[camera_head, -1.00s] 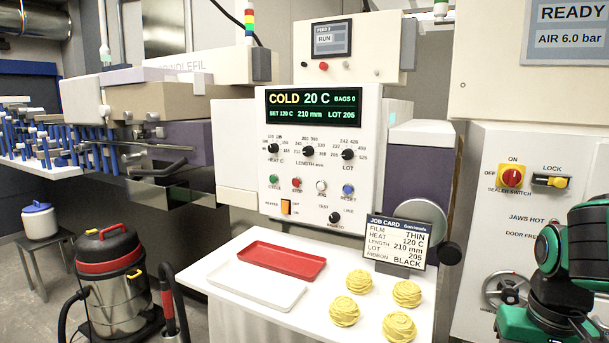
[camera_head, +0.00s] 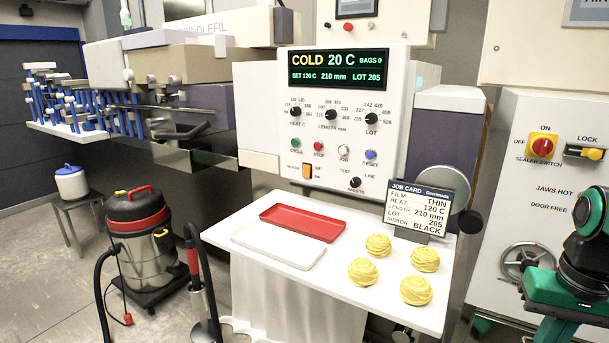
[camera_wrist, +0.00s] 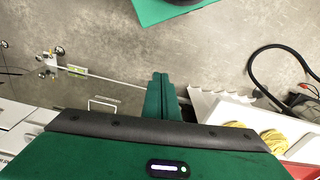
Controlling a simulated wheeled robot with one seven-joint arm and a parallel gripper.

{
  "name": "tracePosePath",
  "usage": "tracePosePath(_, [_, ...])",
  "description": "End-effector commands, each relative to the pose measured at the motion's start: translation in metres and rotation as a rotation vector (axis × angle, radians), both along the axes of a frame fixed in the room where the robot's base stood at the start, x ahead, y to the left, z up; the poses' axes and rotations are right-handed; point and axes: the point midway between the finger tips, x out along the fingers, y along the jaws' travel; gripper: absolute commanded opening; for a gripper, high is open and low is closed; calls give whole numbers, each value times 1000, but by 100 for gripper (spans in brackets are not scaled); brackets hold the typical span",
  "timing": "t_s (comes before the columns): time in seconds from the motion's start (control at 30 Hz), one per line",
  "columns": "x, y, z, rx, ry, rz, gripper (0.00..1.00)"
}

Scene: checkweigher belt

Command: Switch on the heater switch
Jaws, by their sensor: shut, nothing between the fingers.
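The heater switch (camera_head: 306,171) is a small orange rocker at the lower left of the white control panel (camera_head: 340,72), with ON and OFF lettering beside it. I cannot tell its position from the rocker itself. The display (camera_head: 338,66) above reads COLD 20 C, SET 120 C. In the wrist view my gripper (camera_wrist: 161,78) has its green fingers together with nothing between them, pointing over the grey floor, well apart from the switch. In the head view only my green and black arm shows at the right edge; the fingers are out of frame.
Below the panel a white shelf (camera_head: 225,232) bears a red tray (camera_head: 303,222), a white tray (camera_head: 278,245), several yellow pasta nests (camera_head: 361,271) and a job card (camera_head: 426,207). A vacuum cleaner (camera_head: 137,240) stands at left. A sealer switch (camera_head: 542,147) is on the right cabinet.

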Motion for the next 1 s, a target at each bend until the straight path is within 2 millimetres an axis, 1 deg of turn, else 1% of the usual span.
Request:
tracePosePath(0.03, [19, -5, 9, -20, -33, 63, 0])
tracePosePath(0.07, [32, -8, 17, -36, -58, 114, 0])
tracePosePath(0.1, [54, -12, 28, -62, -96, 196, 0])
tracePosePath(0.17, [90, -18, 48, -111, -161, 334, 0])
tracePosePath(0.2, [114, -20, 63, -149, -203, 428, 0])
tracePosePath(0.27, [150, -22, 86, -208, -263, 564, 0])
tracePosePath(0.3, [171, -22, 100, -248, -298, 650, 0])
tracePosePath(0.4, [216, -20, 133, -341, -369, 828, 0])
tracePosePath(0.5, [244, -16, 155, -410, -411, 946, 0])
tracePosePath(0.6, [258, -14, 166, -444, -432, 1003, 0])
tracePosePath(0.63, [259, -13, 168, -450, -433, 1011, 0])
tracePosePath(1.0, [259, -14, 168, -451, -434, 1013, 0])
